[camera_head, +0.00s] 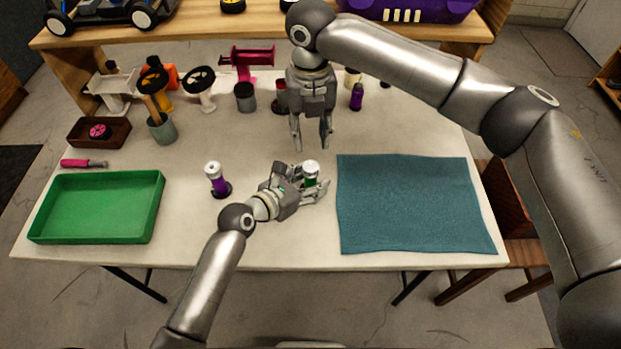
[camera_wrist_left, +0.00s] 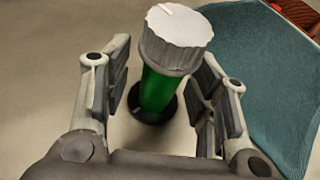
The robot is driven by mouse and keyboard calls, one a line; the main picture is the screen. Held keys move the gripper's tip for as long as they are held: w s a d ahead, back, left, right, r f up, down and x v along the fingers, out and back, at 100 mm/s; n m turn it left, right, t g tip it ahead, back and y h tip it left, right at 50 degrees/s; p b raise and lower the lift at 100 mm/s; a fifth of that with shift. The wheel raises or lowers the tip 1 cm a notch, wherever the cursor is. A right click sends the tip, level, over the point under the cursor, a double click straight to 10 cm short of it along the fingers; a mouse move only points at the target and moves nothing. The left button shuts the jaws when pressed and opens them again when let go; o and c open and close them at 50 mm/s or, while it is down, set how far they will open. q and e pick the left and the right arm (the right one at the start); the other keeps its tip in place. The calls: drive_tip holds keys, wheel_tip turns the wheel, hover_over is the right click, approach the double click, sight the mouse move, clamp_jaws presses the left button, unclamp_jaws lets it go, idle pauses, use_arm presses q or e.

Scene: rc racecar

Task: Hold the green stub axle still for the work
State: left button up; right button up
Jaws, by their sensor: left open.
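The green stub axle (camera_head: 311,181) stands upright on the table, with a grey-white cap on top and a dark round base. It also shows in the left wrist view (camera_wrist_left: 160,88). My left gripper (camera_head: 318,184) is open, with its fingers on either side of the axle; in the left wrist view (camera_wrist_left: 162,108) gaps show beside the green body. My right gripper (camera_head: 312,146) hangs fingers down above the table, behind the axle. Its fingers are apart and nothing shows between them. A purple stub axle (camera_head: 216,182) with a white cap stands to the left.
A teal mat (camera_head: 415,205) lies right of the axle. A green tray (camera_head: 97,207) is at the left, with a pink-handled tool (camera_head: 83,163) behind it. Several parts, cups and a pink stand (camera_head: 250,62) line the back.

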sight(311, 166)
use_arm(q)
drive_tip(key=shift+w+d+f, duration=0.1)
drive_tip(key=shift+w+d, duration=0.05)
drive_tip(key=shift+d, duration=0.05)
drive_tip(key=c, duration=1.1)
drive_tip(key=shift+c, duration=0.3)
use_arm(e)
drive_tip(key=o, duration=0.4)
drive_tip(key=shift+r, duration=0.25)
wheel_tip(311, 166, down, 10)
drive_tip(key=shift+f+n, duration=0.15)
drive_tip(key=shift+n, duration=0.85)
drive_tip(key=c, duration=1)
